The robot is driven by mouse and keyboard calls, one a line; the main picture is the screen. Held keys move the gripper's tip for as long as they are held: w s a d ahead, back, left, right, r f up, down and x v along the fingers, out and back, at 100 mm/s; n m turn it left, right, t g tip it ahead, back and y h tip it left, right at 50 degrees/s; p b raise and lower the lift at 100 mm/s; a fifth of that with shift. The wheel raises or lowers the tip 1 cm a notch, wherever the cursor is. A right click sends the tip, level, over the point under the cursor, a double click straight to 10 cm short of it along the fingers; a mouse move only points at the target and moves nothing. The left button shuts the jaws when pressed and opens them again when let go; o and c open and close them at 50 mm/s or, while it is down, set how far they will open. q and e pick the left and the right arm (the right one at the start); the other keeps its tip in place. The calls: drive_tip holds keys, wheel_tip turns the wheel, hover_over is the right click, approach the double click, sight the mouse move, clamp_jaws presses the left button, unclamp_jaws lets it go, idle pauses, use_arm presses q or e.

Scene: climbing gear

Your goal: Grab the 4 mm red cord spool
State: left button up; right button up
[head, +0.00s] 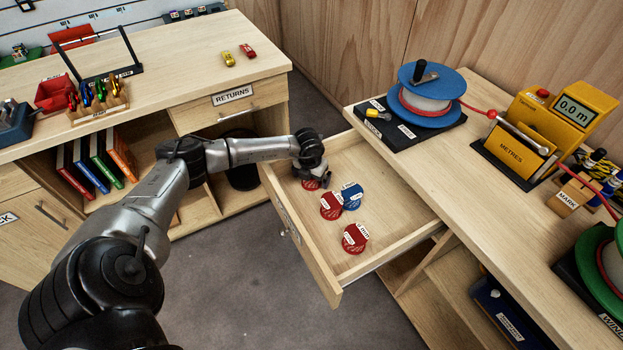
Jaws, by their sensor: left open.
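An open drawer (394,240) holds several small round cord spools with white labels. One red spool (331,210) lies beside a blue spool (352,201). Another red spool (352,245) lies nearer the drawer's front right. A further red spool (311,185) shows partly under my left gripper (314,181) at the drawer's back left. The spool labels are too small to read, so I cannot tell which is 4 mm. My left gripper is open and low over that partly hidden spool; whether it touches it is hidden. My right gripper is out of view.
The drawer's walls surround my left gripper. On the right bench are a large blue reel (428,93) with red cord and a yellow metre counter (530,135). The returns bench (190,75) stands at the left. The drawer's right part is bare.

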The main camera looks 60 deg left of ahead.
use_arm(q)
drive_tip(key=shift+r, duration=0.1)
drive_tip(key=c, duration=1)
drive_tip(key=shift+c, duration=0.2)
